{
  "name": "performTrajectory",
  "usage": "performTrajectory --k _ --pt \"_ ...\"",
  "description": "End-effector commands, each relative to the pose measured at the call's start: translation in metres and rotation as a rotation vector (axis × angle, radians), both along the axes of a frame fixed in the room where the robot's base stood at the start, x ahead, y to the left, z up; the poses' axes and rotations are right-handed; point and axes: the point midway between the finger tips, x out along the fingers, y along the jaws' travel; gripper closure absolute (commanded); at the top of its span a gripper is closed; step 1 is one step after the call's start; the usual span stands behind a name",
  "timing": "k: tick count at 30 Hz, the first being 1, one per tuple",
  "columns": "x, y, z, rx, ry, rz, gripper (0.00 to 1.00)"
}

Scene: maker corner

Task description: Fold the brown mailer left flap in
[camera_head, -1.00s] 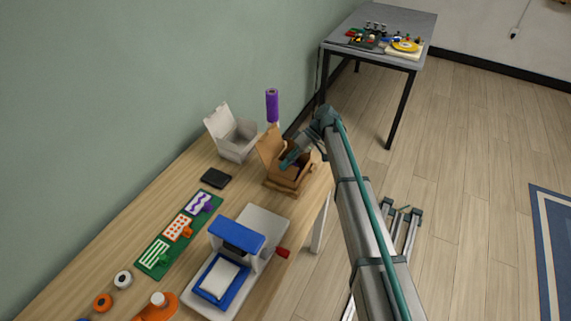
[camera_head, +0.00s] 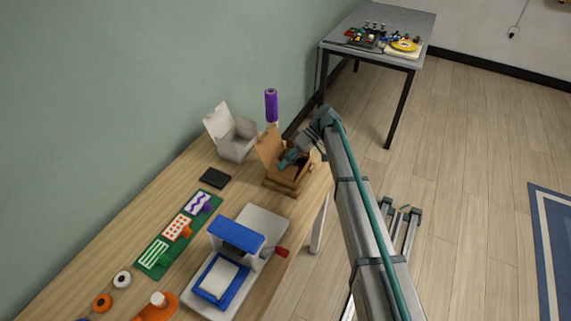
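The brown mailer (camera_head: 283,187) is an open cardboard box at the far right end of the wooden table. Its large lid (camera_head: 268,144) stands up at the back left. My gripper (camera_head: 286,162) reaches in from the upper right, with its fingertips at the box opening. They appear to be over or just inside the box, near its left part. Whether the fingers are open or shut is too small to tell. The left flap cannot be made out clearly, and my gripper and arm hide part of the box's right side.
A white open box (camera_head: 236,143) stands close to the left of the mailer, and a purple roll (camera_head: 271,104) stands behind. A black pad (camera_head: 214,178), a green board (camera_head: 163,256) and a blue-white press (camera_head: 236,240) lie nearer. A grey table (camera_head: 375,53) stands beyond.

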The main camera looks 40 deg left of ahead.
Motion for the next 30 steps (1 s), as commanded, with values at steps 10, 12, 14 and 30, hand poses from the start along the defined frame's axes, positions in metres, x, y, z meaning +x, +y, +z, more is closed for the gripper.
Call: performTrajectory --k 10,12,14,30 --pt "0.019 -0.006 0.014 0.001 -0.001 -0.002 0.72" --pt "0.027 -0.008 0.020 0.001 -0.002 -0.002 0.72" --pt "0.034 -0.011 0.025 0.000 -0.001 -0.001 0.72" --pt "0.057 -0.020 0.043 0.002 -0.004 -0.005 0.72"
